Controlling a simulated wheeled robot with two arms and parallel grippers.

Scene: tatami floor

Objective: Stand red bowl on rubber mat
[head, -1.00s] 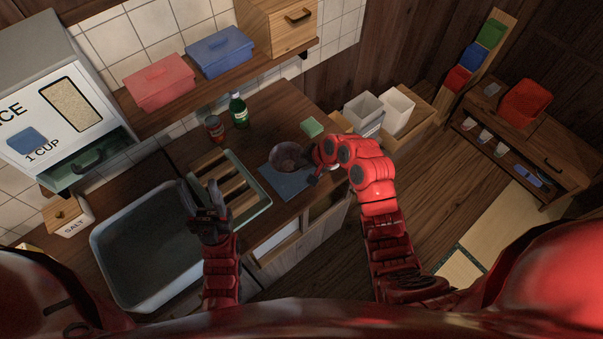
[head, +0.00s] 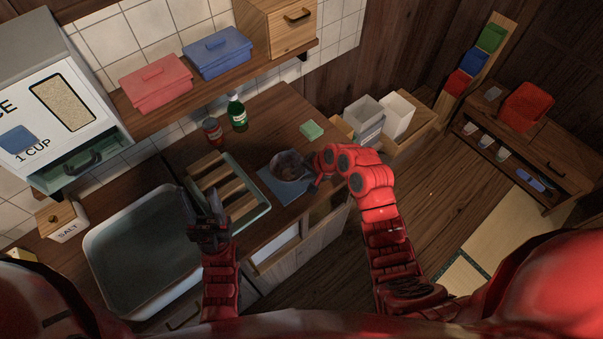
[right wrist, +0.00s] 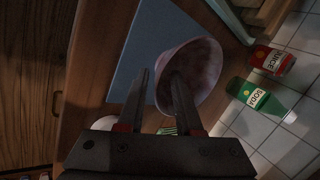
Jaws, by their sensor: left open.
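The bowl (head: 286,164), dull reddish-brown, appears to rest upright on the blue-grey rubber mat (head: 270,184) near the counter's front edge. In the right wrist view the bowl (right wrist: 199,65) looks pale pinkish outside and dark inside, over the mat (right wrist: 150,45). My right gripper (head: 314,178) is at the bowl's right side. In its wrist view the fingers (right wrist: 159,78) are apart and straddle the bowl's wall, one inside and one outside. My left gripper (head: 203,205) is open and empty, between the sink and the slatted tray.
The slatted tray (head: 262,207) lies left of the mat. The sink (head: 95,245) is further left. A can (head: 213,130), a green bottle (head: 237,112) and a green sponge (head: 311,130) stand behind. White bins (head: 398,115) are to the right.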

